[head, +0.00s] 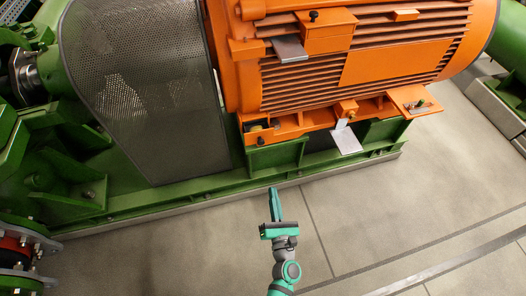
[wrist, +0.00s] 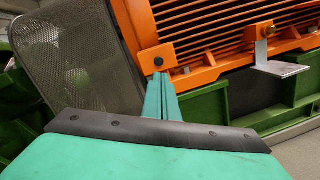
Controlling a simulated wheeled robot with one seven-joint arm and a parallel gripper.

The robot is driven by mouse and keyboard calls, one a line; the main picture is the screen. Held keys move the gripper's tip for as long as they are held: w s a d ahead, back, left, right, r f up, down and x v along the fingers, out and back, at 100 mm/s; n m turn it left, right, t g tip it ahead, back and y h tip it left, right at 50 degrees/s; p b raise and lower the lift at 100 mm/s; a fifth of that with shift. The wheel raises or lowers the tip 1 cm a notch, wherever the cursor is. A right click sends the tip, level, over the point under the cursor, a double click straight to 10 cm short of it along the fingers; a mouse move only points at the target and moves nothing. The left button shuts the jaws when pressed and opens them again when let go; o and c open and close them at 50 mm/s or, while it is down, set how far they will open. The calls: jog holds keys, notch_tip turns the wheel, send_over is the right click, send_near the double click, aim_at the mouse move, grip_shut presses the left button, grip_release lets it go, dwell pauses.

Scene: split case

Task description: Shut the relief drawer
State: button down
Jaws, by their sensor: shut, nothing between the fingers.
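No label shows, so I cannot tell for certain which part is the relief drawer. A small orange block with a dark round knob (wrist: 157,60) sits low on the motor's front, just beyond my fingertips in the wrist view. It seems to match the orange block at the motor's lower left corner (head: 261,129) in the head view. A larger orange box with a black knob (head: 327,38) juts from the motor's upper side. My gripper (head: 274,190) is shut and empty, pointing toward the green base; its teal fingers (wrist: 160,78) show together in the wrist view. Contact cannot be told.
The orange motor (head: 395,65) stands on a green base frame (head: 200,190). A perforated grey guard (head: 150,110) is to the left. Pale plates stick out at the motor's upper left (head: 289,49) and lower front (head: 347,140). The concrete floor (head: 400,210) in front is clear.

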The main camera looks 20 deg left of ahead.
aim_at(261, 144)
jog(key=w+a+n, duration=0.2)
jog(key=w+a, duration=0.1)
jog(key=w, duration=0.2)
jog(key=w+a+n+g+y, duration=0.1)
jog(key=w+a+n, duration=0.1)
jog(key=w, duration=0.4)
jog(key=w+a+n, duration=0.2)
jog(key=w+a, duration=0.3)
jog(key=w, duration=0.1)
jog(key=shift+w+f+y, duration=0.2)
jog(key=shift+f+y, duration=0.1)
jog(key=shift+f, duration=0.1)
